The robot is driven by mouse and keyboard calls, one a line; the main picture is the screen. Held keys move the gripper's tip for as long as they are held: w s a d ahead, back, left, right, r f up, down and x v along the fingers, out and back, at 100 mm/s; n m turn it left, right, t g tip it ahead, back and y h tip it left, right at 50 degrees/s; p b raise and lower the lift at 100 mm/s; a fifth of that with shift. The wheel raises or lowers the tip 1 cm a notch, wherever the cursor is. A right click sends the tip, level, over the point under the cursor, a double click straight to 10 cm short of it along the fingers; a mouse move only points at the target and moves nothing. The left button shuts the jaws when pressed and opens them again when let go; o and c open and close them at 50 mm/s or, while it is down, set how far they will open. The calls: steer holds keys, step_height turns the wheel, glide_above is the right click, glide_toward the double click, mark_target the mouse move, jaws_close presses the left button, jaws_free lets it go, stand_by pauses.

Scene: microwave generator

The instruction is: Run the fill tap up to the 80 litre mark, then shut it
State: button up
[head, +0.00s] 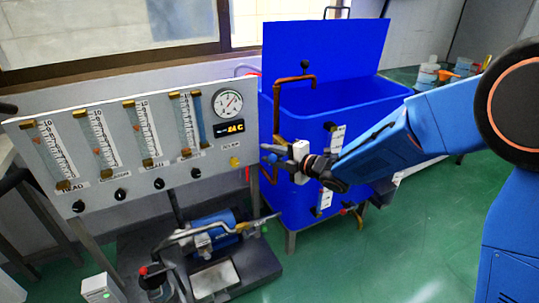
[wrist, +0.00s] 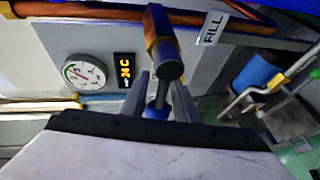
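The blue tank (head: 290,205) stands open-topped at the centre of the head view, and its water level cannot be seen. A copper fill pipe (head: 276,110) runs up its left side and bends over the rim. In the wrist view the brass fill tap (wrist: 160,35) with its dark round end (wrist: 168,68) is beside the FILL label (wrist: 213,28). My gripper (head: 270,153) is at the pipe, left of the tank. The wrist view shows its fingers (wrist: 163,88) apart, with the tap's end in front of the gap; contact is unclear. White scale plates (head: 337,139) are partly visible; their marks are unreadable.
A grey panel (head: 140,185) with several flow tubes, a round gauge (head: 228,103) and an orange display (head: 231,127) stands close left of my gripper. A blue pump (head: 212,228) sits on a dark base below. Green floor is clear at lower right.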

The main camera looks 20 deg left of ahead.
steer(key=shift+f, duration=0.1)
jaws_close()
